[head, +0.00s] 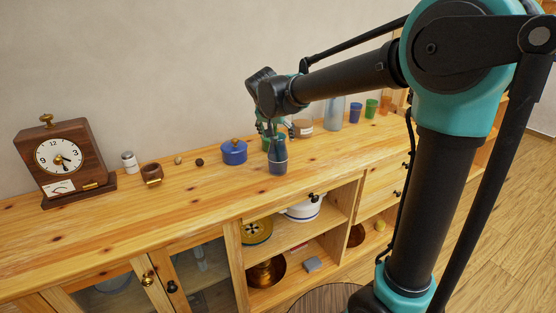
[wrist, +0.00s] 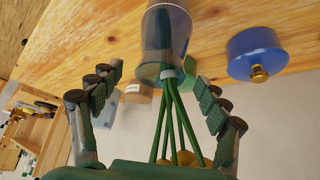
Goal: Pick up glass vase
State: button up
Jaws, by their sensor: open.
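The glass vase (head: 277,158) is blue-grey and see-through. It stands upright near the front edge of the wooden cabinet top, and it also shows in the wrist view (wrist: 164,35). Green stems (wrist: 172,120) with yellow-orange heads rise from its mouth towards my palm. My gripper (head: 274,126) is above the vase, pointing down. In the wrist view my gripper (wrist: 155,84) is open, with one finger on each side of the stems, just short of the vase's rim. I see no finger touching the glass.
A blue lidded pot (head: 233,152) stands close to the vase, left in the head view. A wooden clock (head: 62,160) is far left. The front strip is clear.

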jog(key=shift+x, duration=1.4)
jog(key=shift+c, duration=0.4)
grip_shut()
